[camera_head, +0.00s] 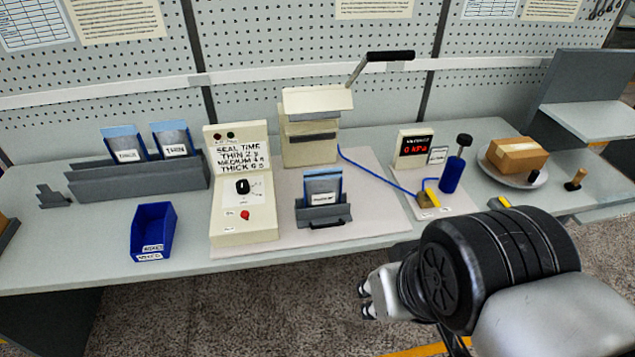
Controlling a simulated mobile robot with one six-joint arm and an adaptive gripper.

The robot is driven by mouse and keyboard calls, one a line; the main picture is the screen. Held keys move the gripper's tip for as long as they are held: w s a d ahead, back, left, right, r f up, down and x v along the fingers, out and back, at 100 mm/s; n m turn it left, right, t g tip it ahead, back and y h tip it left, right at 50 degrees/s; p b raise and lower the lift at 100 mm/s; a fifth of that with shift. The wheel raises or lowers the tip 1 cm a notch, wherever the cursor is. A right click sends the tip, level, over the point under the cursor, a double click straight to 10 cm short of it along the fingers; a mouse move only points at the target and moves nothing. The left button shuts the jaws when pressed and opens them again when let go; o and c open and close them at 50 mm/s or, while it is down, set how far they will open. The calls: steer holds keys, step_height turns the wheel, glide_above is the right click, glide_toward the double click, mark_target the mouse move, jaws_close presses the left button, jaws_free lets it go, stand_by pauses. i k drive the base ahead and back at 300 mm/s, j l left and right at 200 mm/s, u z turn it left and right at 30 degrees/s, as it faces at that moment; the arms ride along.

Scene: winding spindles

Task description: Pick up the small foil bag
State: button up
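Three blue-grey bags with white labels show. Two bags, a left one (124,145) and a right one (173,140), stand upright in a long grey rack (135,183) on the left of the bench. The third bag (322,184) stands in a small grey holder (323,214) at the middle. I cannot tell which is the small foil bag; the labels are too small to read surely. My gripper (364,298) is in front of the bench edge, below and right of the holder, apart from every bag. Its fingertips point left; their gap is unclear.
A blue bin (153,231), a control box (241,190) and a lever press (310,130) stand on the bench (60,250). Right are a gauge box (412,148), a blue hand pump (452,175) with hose, and a carton (517,153) on a plate.

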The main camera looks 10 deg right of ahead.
mark_target(324, 187)
steer(key=i+z, duration=0.35)
steer(key=i+j+z, duration=0.15)
steer(key=i+z, duration=0.2)
steer(key=i+j+z, duration=0.2)
steer(key=z, duration=0.15)
